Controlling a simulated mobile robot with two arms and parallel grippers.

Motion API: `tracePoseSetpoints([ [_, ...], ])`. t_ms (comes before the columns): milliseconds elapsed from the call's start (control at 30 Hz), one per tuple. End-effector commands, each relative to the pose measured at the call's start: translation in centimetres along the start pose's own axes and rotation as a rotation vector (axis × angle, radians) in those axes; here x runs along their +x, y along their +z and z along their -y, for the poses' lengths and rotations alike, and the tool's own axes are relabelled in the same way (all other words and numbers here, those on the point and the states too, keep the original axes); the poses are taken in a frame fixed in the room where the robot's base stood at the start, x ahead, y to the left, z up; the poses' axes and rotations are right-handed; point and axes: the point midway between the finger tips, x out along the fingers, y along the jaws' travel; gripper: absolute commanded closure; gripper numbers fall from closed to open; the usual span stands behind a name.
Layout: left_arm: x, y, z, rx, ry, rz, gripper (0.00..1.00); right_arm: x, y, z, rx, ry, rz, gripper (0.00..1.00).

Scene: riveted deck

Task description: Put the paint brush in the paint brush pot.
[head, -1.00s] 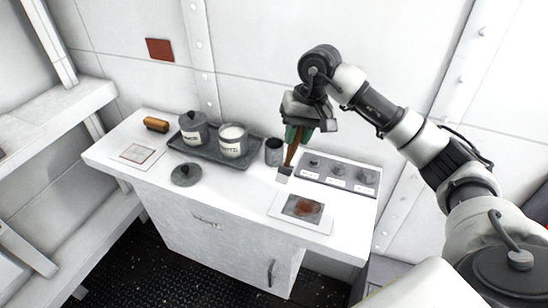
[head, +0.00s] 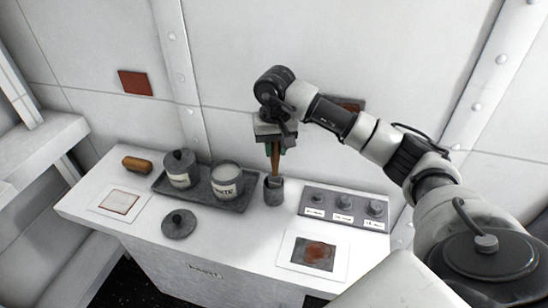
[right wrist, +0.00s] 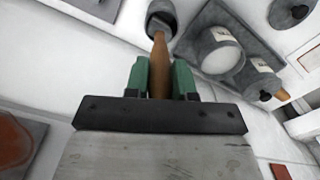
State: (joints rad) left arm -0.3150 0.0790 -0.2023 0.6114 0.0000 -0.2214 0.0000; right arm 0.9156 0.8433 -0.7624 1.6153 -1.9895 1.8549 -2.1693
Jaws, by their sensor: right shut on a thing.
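The paint brush (head: 275,158) has a brown wooden handle and hangs upright, head down, from my right gripper (head: 274,140). That gripper is shut on its handle; the right wrist view shows the handle (right wrist: 159,68) between the green finger pads. The paint brush pot (head: 273,194) is a small dark grey cup right of the tray. The brush's lower end is at the pot's mouth and overlaps it; how deep it sits inside I cannot tell. The pot (right wrist: 163,16) also shows at the top of the right wrist view. My left gripper is not in view.
A dark tray (head: 212,203) left of the pot holds a lidded can (head: 178,170) and an open white paint can (head: 227,181). A loose lid (head: 179,224) lies in front. A grey panel with knobs (head: 345,209) and a painted card (head: 313,253) lie to the right.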

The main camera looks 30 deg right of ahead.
Motion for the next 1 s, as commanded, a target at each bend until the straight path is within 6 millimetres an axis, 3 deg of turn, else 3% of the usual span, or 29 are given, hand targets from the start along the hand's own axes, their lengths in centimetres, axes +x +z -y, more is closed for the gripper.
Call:
tracePoseSetpoints([
  [167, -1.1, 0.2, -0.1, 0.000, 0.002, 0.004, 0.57, 2.3, 0.1, 0.1, -0.001, 0.000, 0.005, 0.96],
  [300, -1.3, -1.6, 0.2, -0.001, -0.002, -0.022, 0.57, 3.7, 0.0, 0.0, -0.001, 0.000, 0.002, 0.96],
  [433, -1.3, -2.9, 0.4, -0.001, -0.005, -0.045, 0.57, 3.9, 0.0, 0.0, -0.001, -0.001, -0.001, 0.96],
  [667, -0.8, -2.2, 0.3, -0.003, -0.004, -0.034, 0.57, 4.2, 0.0, 0.0, -0.001, -0.001, -0.001, 0.96],
  [700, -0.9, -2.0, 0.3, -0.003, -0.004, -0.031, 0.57, 4.2, 0.0, 0.0, -0.001, -0.001, -0.001, 0.73],
  [800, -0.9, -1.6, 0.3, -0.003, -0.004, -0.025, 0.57, 4.1, 0.0, 0.0, -0.001, -0.001, 0.000, 0.57],
  [867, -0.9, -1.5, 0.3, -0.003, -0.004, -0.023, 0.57, 4.1, 0.0, 0.0, -0.001, -0.001, 0.000, 0.50],
  [1000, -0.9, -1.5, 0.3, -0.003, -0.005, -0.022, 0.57, 4.1, 0.0, 0.0, -0.001, -0.001, 0.000, 0.50],
])
